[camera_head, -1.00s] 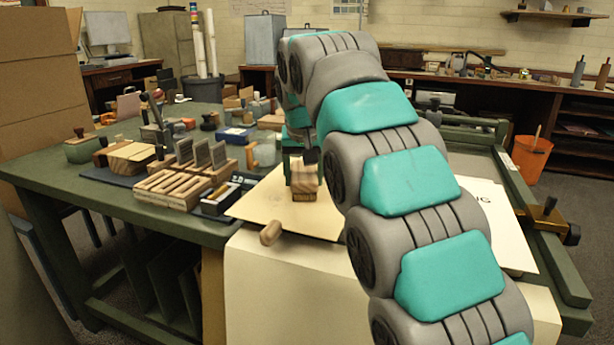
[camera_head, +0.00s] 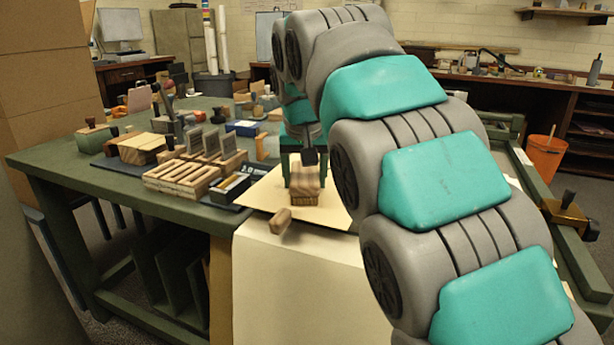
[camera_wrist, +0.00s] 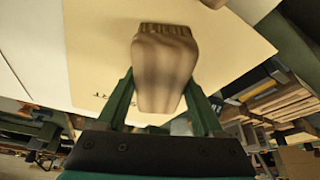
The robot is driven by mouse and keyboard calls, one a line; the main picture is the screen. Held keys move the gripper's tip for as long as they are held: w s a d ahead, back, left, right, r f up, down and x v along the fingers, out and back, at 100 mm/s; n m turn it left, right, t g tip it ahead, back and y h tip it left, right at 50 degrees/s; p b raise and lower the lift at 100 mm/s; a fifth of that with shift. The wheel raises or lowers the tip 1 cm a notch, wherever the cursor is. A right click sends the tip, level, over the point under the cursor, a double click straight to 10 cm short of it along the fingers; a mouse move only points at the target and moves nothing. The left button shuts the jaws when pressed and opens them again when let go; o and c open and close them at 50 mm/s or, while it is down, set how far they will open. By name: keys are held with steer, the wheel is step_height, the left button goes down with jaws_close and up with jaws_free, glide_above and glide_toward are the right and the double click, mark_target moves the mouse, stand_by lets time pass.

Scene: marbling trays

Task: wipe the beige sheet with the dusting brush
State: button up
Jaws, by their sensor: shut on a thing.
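My gripper (camera_head: 304,176) is shut on the wooden dusting brush (camera_head: 305,194) over the beige sheet (camera_head: 262,192). In the wrist view the brush (camera_wrist: 165,70) sits between the green fingers of my gripper (camera_wrist: 163,95), its bristle end pointing away from the palm. The sheet (camera_wrist: 95,50) spreads behind it, with small dark lettering beside the brush. The bristles are at or just above the sheet; I cannot tell whether they touch. My arm hides the sheet's right part in the head view.
A wooden handle-like piece (camera_head: 280,221) lies at the sheet's front edge, close to the brush. A slotted wooden rack (camera_head: 185,178) and a dark box (camera_head: 230,187) stand left of the sheet. Pale paper (camera_head: 285,290) hangs over the table's front.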

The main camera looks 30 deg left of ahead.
mark_target(297, 180)
steer(key=shift+s+d+b, duration=0.15)
steer(key=shift+s+b, duration=0.25)
steer(key=shift+s, duration=1.25)
steer(key=shift+a+p, duration=0.5)
steer(key=shift+a, duration=0.45)
steer(key=shift+w+a+r+p, duration=0.1)
steer(key=shift+w+p, duration=0.55)
steer(key=shift+w, duration=0.35)
steer(key=shift+w+p, duration=0.3)
steer(key=shift+w, duration=0.45)
steer(key=shift+w+a+r+p, duration=0.1)
steer(key=shift+w+a+p, duration=0.1)
steer(key=shift+w+p, duration=0.55)
steer(key=shift+w+a+f, duration=0.1)
steer(key=shift+w+a, duration=0.05)
steer(key=shift+w, duration=1.25)
steer(key=shift+w+a+f, duration=0.1)
steer(key=shift+w+a, duration=0.05)
steer(key=shift+w, duration=1.2)
